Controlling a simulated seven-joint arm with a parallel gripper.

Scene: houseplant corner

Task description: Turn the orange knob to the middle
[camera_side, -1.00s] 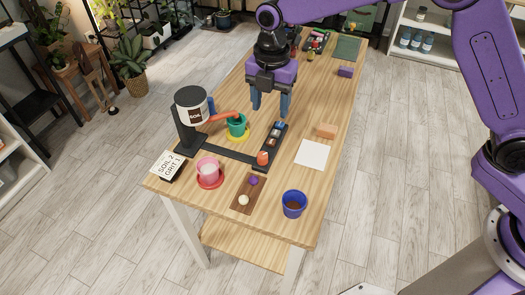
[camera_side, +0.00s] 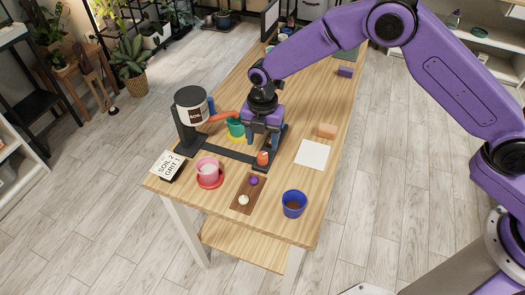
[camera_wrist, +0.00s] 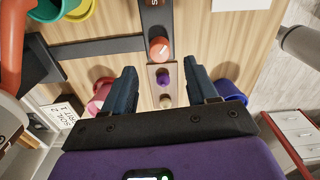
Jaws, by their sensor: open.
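The orange knob (camera_side: 263,158) stands at the near end of a dark panel (camera_side: 260,169). It also shows in the wrist view (camera_wrist: 159,49), just ahead of my fingertips. Which way the knob is turned is too small to tell. My gripper (camera_side: 262,138) points down, open and empty, over the panel just behind the knob in the side view. It hides most of the panel. In the wrist view, both fingers (camera_wrist: 161,74) are spread apart, and the knob is not between them. A white hopper marked SOIL (camera_side: 191,106) stands on a black post at the left.
A green pot (camera_side: 235,129) sits on a yellow saucer close left of my gripper. A pink pot (camera_side: 208,168) on a red saucer, a brown board (camera_side: 239,204) with a purple and a white ball, and a blue pot (camera_side: 294,204) stand nearer. A card (camera_side: 168,164) reads SOIL 2, GRIT 1.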

